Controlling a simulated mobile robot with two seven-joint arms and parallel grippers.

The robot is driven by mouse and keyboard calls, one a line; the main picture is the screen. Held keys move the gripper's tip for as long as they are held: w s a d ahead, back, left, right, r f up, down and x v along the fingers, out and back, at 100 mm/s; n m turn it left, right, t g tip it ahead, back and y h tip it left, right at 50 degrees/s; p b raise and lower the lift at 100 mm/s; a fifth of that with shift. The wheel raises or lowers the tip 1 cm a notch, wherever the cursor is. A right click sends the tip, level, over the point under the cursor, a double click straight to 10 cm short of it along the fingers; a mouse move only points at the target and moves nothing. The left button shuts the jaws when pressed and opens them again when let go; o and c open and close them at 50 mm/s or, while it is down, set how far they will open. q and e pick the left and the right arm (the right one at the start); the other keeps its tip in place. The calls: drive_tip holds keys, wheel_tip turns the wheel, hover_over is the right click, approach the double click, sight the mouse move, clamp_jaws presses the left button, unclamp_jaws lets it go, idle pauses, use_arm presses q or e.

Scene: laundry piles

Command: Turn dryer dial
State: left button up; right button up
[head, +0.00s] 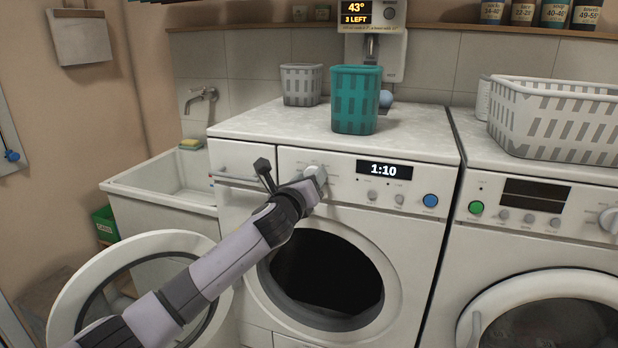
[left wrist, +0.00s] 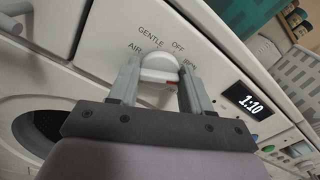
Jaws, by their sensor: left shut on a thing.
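My left gripper (left wrist: 156,85) is shut on the dial, one finger at each side. In the head view the left gripper (head: 306,188) reaches the dial (head: 316,174) on the panel of the left machine, the dryer (head: 240,160). The dryer display (head: 384,170) reads 1:10. My right gripper is not in view.
The dryer door (head: 68,300) hangs open at left, below my arm. A teal basket (head: 355,100) and a grey basket (head: 301,85) stand on the dryer. A second machine (head: 520,260) with a white basket (head: 560,120) stands at right. A sink (head: 165,185) is at left.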

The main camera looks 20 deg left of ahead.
use_arm(q)
drive_tip(key=n, duration=0.8)
drive_tip(key=n+p, duration=0.1)
drive_tip(key=n, duration=0.3)
drive_tip(key=shift+a+f+n, duration=0.1)
drive_tip(key=shift+f+n, duration=0.15)
drive_tip(key=shift+n, duration=0.05)
idle(0.4)
drive_tip(key=o, duration=1.1)
drive_tip(key=shift+c, duration=0.2)
drive_tip(key=shift+s, duration=0.1)
drive_tip(key=s, duration=0.7)
drive_tip(key=shift+a, duration=0.15)
drive_tip(key=shift+f, duration=0.1)
